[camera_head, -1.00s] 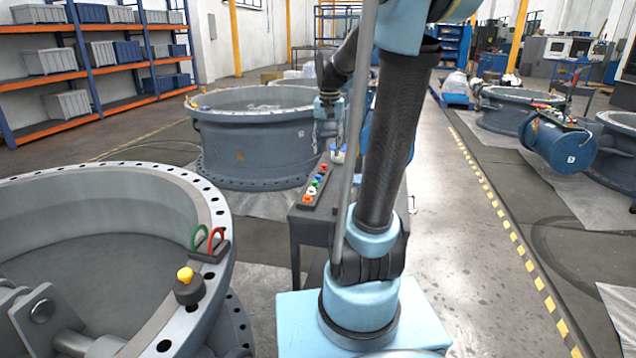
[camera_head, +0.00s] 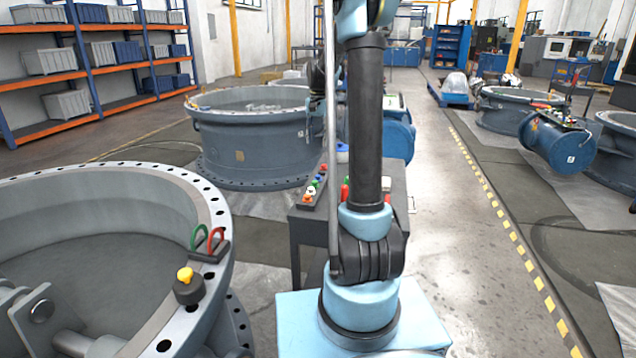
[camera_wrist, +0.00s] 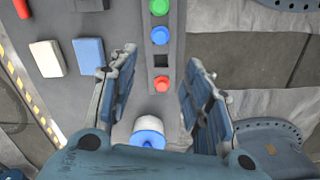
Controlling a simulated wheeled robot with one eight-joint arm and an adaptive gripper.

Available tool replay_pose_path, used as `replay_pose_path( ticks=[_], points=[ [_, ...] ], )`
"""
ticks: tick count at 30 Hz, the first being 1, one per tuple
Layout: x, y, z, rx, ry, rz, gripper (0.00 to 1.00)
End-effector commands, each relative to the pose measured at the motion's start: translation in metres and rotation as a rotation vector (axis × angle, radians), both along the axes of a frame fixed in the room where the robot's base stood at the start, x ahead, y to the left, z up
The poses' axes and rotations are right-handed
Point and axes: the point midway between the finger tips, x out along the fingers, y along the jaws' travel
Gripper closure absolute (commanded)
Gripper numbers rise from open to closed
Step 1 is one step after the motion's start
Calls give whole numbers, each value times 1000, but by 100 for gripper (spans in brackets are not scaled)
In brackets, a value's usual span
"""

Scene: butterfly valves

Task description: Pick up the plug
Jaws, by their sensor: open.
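Which plug the task means cannot be told. The strip also shows in the head view (camera_head: 310,190). My gripper (camera_wrist: 162,60) is open and points down at the strip, its two fingers on either side of the slot and red plug in the wrist view. Nothing is held between the fingers. In the head view the gripper is mostly hidden by my arm.
A white and blue round object (camera_wrist: 148,132) shows between the finger bases. A white block (camera_wrist: 47,59) and a blue block (camera_wrist: 89,57) lie left of the strip. Large valve rings (camera_head: 255,135) stand beside the table (camera_head: 398,185).

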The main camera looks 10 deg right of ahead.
Motion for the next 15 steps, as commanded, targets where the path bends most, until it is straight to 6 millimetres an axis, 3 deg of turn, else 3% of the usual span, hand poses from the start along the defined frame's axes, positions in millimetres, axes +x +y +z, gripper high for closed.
replay_pose_path(
  ticks=[15],
  points=[
    [0,1,-88,0,0,1,55]
  ],
)
